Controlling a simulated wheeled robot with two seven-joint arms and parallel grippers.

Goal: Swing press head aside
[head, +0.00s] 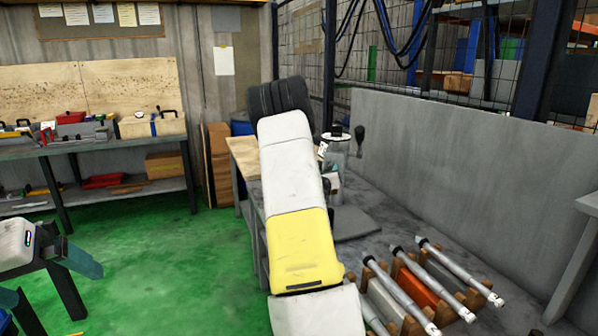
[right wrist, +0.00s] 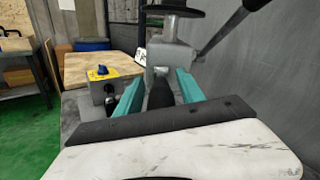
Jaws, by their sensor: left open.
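The press is a small grey bench machine with a black round top and a lever handle (head: 360,135). In the right wrist view its grey press head (right wrist: 172,57) sits just beyond my right gripper (right wrist: 160,80), under a black disc (right wrist: 173,10). The right gripper's teal fingers stand apart, with a dark tapered part (right wrist: 160,94) showing between them. I cannot tell whether the fingertips touch the head. In the head view my own right arm hides this gripper and part of the press.
A wooden board (head: 245,158) lies on the bench left of the press. A yellow and blue switch box (right wrist: 102,75) stands beside it. Several metal shafts (head: 448,268) rest on wooden cradles at the front right. A grey wall panel (head: 450,150) rises behind the bench. The green floor is clear.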

